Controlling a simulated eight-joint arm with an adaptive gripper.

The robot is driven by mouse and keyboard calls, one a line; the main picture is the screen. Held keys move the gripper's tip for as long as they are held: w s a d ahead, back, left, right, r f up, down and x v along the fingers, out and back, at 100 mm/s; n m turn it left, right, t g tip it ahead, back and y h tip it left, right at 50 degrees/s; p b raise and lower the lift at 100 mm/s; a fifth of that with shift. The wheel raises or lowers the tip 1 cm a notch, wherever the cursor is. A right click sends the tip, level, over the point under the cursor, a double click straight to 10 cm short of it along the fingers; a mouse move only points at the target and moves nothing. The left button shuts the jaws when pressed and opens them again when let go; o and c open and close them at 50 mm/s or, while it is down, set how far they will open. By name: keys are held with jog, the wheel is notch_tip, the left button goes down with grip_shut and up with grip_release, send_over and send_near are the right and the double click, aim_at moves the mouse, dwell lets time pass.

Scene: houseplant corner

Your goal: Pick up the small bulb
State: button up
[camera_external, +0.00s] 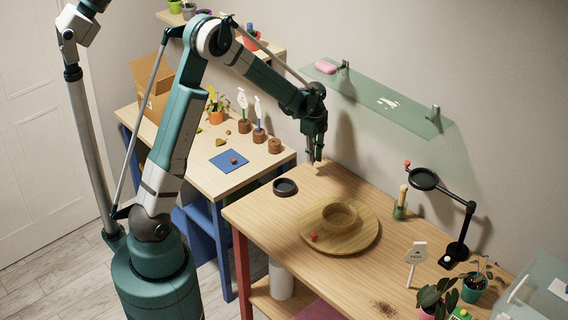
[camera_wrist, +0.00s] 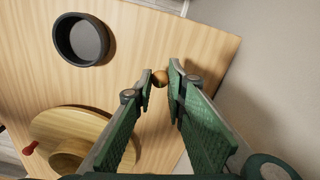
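A small round brown bulb (camera_wrist: 160,78) shows between the fingertips in the wrist view. My gripper (camera_wrist: 161,76) has its two green fingers on either side of it, with the tips about a bulb's width apart. I cannot tell whether both tips press on it. In the outside view my gripper (camera_external: 313,161) points down over the far left part of the wooden table (camera_external: 262,212). There the bulb is too small or hidden to make out.
A dark round dish (camera_external: 285,187) stands just in front of my gripper. A round wooden board (camera_external: 365,238) with a wooden bowl (camera_external: 340,217) and a small red thing (camera_external: 314,237) lies to the right. A glass shelf (camera_external: 385,100) hangs on the wall behind. A black-armed magnifier (camera_external: 458,250) stands further right.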

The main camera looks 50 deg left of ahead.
jog(key=s, duration=1.8)
dwell(0.4)
jog(key=w+a+f+n+b, duration=0.1)
jog(key=w+a+n, duration=0.25)
jog(key=a, duration=1.05)
jog(key=s+a+f+n+b, duration=0.1)
jog(key=s+a+n, duration=0.2)
jog(key=a, duration=0.9)
jog(key=s+a+f+n, duration=0.1)
jog(key=s+a+n, duration=0.2)
jog(key=a, duration=1)
jog(key=s+a+f+n+b, duration=0.1)
jog(key=s+a+n, duration=0.3)
jog(key=a, duration=0.9)
jog(key=shift+a+f+n+b, duration=0.15)
jog(key=shift+f+n+b, duration=0.2)
jog(key=shift+n, duration=0.4)
jog(key=shift+f, duration=0.1)
jog(key=shift+f+b, duration=0.35)
jog(key=shift+f, duration=2.7)
jog(key=shift+f, duration=0.1)
